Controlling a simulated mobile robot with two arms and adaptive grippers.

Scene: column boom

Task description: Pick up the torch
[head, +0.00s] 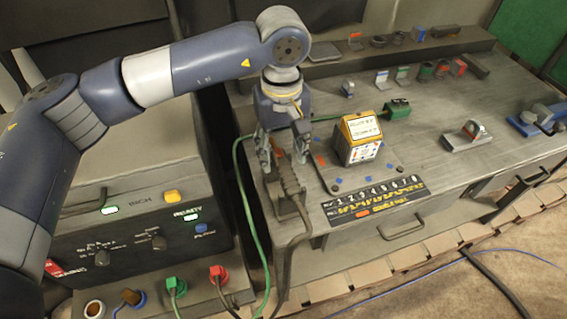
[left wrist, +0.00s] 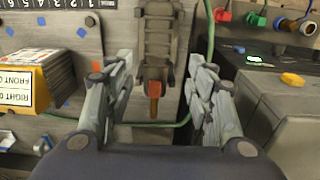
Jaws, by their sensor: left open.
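The torch (head: 289,188) appears to be the dark, ribbed handle at the front left corner of the grey workbench, with a dark cable hanging below it. In the left wrist view the torch (left wrist: 158,42) runs down the middle, with an orange-red piece and a brown tip at its near end. My left gripper (head: 284,158) is over it, fingers pointing down. In the left wrist view the gripper (left wrist: 160,75) is open, one finger on each side of the torch's near end, with visible gaps. The right gripper is not in view.
A yellow-and-white labelled block (head: 361,137) stands right of the torch on the workbench (head: 440,120). A green cable (head: 246,210) passes close by. A grey machine with knobs (head: 130,240) stands to the left. Clamps and small parts lie farther right and back.

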